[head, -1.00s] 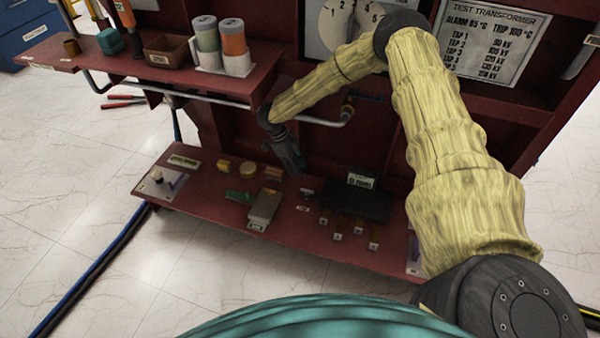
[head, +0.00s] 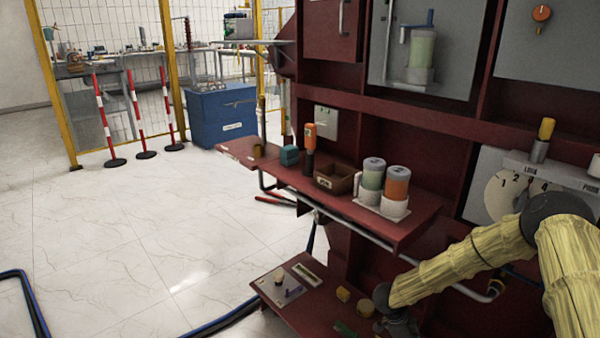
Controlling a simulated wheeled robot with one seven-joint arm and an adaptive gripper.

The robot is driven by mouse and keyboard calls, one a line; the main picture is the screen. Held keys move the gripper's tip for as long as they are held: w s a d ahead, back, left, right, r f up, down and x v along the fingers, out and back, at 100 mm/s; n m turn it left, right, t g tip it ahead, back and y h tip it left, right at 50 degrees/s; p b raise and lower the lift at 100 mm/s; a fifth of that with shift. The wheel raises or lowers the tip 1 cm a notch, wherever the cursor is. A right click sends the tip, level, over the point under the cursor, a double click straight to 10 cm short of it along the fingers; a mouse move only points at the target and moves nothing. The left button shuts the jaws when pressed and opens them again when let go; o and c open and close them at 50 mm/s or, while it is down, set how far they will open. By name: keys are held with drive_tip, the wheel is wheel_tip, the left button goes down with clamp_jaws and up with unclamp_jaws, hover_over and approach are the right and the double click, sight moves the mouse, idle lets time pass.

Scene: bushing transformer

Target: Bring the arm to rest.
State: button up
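My arm wears a yellow cloth sleeve and comes in from the lower right of the head view. It is bent, with its forearm pointing down and left in front of the dark red transformer frame (head: 441,150). My gripper (head: 402,328) is dark and hangs at the bottom edge over the lower red shelf (head: 318,306). It is small and partly cut off by the picture edge, so its fingers and anything between them cannot be made out.
The upper red shelf (head: 414,228) holds a green jar (head: 372,176), an orange jar (head: 396,184) and a brown box (head: 334,179). A grey rail runs below it, close to my forearm. Open tiled floor (head: 150,220) lies left. A blue cabinet (head: 222,118) and striped posts stand behind.

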drive_tip(key=s+a+f+n+t, duration=0.1)
drive_tip(key=s+a+n, duration=0.1)
drive_tip(key=s+a+f+n+t, duration=0.1)
drive_tip(key=s+a+n, duration=0.1)
drive_tip(key=s+n, duration=0.1)
drive_tip(key=s+a+f+n+t, duration=0.1)
drive_tip(key=s+a+f+n, duration=0.1)
drive_tip(key=s+n, duration=0.1)
drive_tip(key=shift+a+t, duration=0.1)
drive_tip(key=shift+t, duration=0.2)
drive_tip(key=s+a+r+n+g+y, duration=0.1)
drive_tip(key=s+a+n+y, duration=0.45)
drive_tip(key=s, duration=0.95)
drive_tip(key=s+a+r+n+g, duration=0.1)
drive_tip(key=s+a+n, duration=0.1)
drive_tip(key=s+n, duration=1)
drive_tip(key=s+r+m+p, duration=0.1)
drive_tip(key=s+r+p, duration=0.1)
drive_tip(key=r+p, duration=1.1)
drive_tip(key=s+r+m+p, duration=0.2)
drive_tip(key=r+p, duration=1.1)
drive_tip(key=r, duration=0.1)
drive_tip(key=shift+a, duration=0.15)
